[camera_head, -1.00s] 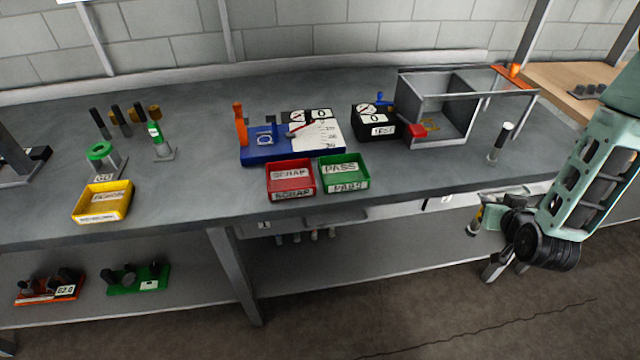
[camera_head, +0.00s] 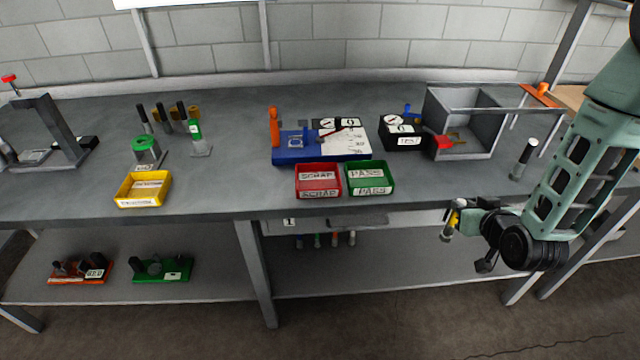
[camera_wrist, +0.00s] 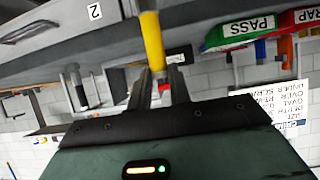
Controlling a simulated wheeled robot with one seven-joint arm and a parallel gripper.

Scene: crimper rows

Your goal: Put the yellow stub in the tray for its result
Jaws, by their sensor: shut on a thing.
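My gripper (camera_head: 462,214) is shut on the yellow stub (camera_head: 452,220), which it holds in front of the bench's front edge, right of the trays. In the wrist view the yellow stub (camera_wrist: 152,42) stands out between the fingertips of my gripper (camera_wrist: 159,84). On the bench, the red SCRAP tray (camera_head: 318,181) and the green PASS tray (camera_head: 370,180) sit side by side near the front edge. A yellow tray (camera_head: 143,189) sits further left; its label is too small to read. All three look empty. The green PASS tray also shows in the wrist view (camera_wrist: 240,32).
Behind the trays are a blue gauge fixture (camera_head: 300,157) and a black TEST box (camera_head: 402,134). A grey open enclosure (camera_head: 465,122) and a dark, white-topped cylinder (camera_head: 524,160) stand to the right. The bench between the yellow and red trays is clear.

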